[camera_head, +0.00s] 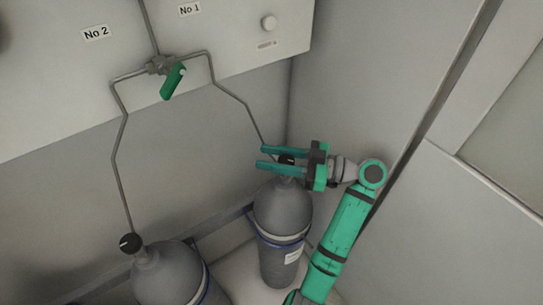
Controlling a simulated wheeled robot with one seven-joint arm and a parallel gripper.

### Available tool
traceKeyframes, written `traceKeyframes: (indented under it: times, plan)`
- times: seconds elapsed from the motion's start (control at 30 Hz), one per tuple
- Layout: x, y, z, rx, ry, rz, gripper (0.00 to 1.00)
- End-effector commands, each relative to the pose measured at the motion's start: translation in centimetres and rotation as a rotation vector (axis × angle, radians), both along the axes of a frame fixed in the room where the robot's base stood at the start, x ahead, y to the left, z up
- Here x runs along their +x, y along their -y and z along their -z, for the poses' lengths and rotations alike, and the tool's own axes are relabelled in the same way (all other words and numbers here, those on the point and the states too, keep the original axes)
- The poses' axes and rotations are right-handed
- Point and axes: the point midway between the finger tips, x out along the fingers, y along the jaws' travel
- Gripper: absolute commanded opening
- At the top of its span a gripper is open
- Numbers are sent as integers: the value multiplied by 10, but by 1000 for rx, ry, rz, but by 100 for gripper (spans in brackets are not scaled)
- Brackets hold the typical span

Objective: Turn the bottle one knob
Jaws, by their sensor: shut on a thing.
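The right-hand grey bottle (283,212) stands upright in the corner, below the "No 1" label (189,10). Its black knob (287,160) sits on top. My gripper (268,158) comes in from the right, and its two green fingers lie on either side of the knob, shut on it. The fingers partly hide the knob and the bottle's neck. A second grey bottle (168,277) with a black knob (130,242) stands at the lower left, cut off by the bottom edge.
Thin pipes (123,150) run from both bottles up to a valve with a green handle (173,81). A rail (207,226) crosses behind the bottles. Walls close in the corner.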

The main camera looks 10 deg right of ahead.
Motion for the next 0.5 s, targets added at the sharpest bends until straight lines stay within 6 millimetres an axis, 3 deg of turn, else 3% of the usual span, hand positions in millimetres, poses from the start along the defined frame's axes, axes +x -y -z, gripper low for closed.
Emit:
traceKeyframes:
  times: [0.4, 0.43, 0.5]
  plan:
    - [0, -2, 4, -2, -8, -10, 11]
    - [0, -2, 4, -2, -8, -10, 41]
    - [0, -1, 3, -2, -8, -9, 53]
